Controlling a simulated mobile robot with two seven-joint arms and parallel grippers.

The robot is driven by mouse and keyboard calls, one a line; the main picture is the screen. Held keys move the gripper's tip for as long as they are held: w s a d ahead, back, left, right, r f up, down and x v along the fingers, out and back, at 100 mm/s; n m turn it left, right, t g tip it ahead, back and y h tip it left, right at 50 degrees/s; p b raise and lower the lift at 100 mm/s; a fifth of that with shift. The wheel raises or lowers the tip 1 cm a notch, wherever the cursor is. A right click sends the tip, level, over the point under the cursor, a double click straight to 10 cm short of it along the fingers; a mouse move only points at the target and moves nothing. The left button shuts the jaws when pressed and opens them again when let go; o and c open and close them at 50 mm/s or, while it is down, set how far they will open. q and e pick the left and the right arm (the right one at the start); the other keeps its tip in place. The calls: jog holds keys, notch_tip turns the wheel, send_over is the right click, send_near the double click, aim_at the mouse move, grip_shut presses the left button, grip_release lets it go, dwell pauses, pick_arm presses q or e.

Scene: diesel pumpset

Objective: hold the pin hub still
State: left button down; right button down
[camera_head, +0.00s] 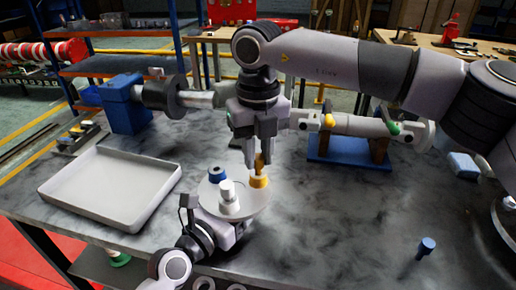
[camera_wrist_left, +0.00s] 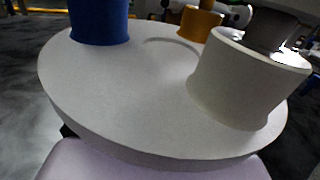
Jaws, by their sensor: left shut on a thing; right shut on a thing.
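The pin hub (camera_head: 207,189) is a round pale grey disc with a blue boss (camera_head: 217,174), a white boss (camera_head: 229,207) and a yellow boss (camera_head: 258,181). A white pin (camera_head: 227,189) stands in the white boss. My left gripper (camera_head: 236,226) is shut on the hub's near edge; the disc (camera_wrist_left: 125,95) fills much of the left wrist view, with a pale finger (camera_wrist_left: 150,162) under its rim. My right gripper (camera_head: 263,160) points down, shut on a yellow pin (camera_head: 260,165) directly above the yellow boss. The pin's lower end appears to meet the boss; its depth is unclear.
An empty pale tray (camera_head: 80,205) lies left of the hub. A blue pin (camera_head: 427,246) stands on the dark marbled table at the right. A shaft on a blue stand (camera_head: 345,152) and a blue block (camera_head: 463,165) lie behind.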

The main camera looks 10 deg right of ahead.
aim_at(258, 157)
jog(key=shift+f, duration=0.35)
jog(key=c, duration=0.9)
grip_release()
jog(key=shift+o, duration=0.2)
notch_tip(258, 157, up, 12)
pick_arm(q)
jog(key=shift+c, duration=0.3)
grip_release()
jog(key=shift+a, duration=0.1)
